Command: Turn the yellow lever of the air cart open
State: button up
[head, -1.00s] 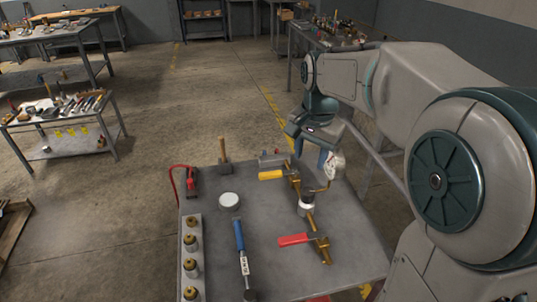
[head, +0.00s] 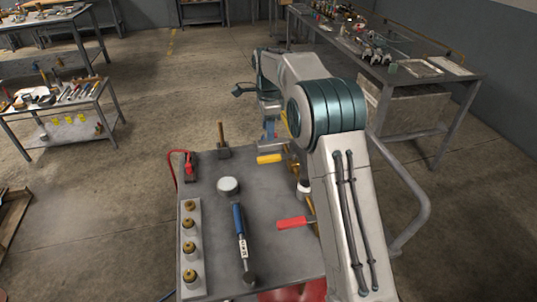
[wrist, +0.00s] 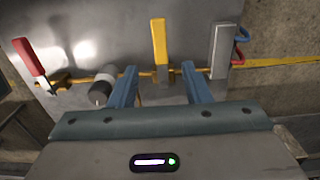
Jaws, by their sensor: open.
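The yellow lever (head: 269,158) is on the brass pipe along the right side of the grey cart top (head: 205,165). In the wrist view the yellow lever (wrist: 158,38) stands across the pipe (wrist: 145,73), between the lines of my fingers and ahead of them. My gripper (wrist: 161,80) is open and empty; I cannot tell whether it touches anything. In the head view my gripper (head: 270,130) is at the cart's far right, beyond the yellow lever, and my arm hides part of the pipe.
A white-and-dark fitting (wrist: 102,88) sits on the pipe near my left finger. On the cart are a blue-handled tool (head: 239,225), a round tin (head: 228,185) and a row of brass-topped fittings (head: 189,228). A long table (head: 420,75) stands at right.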

aim_at(268, 157)
notch_tip(268, 157, down, 11)
jog(key=shift+r, duration=0.1)
dwell(0.3)
grip_shut()
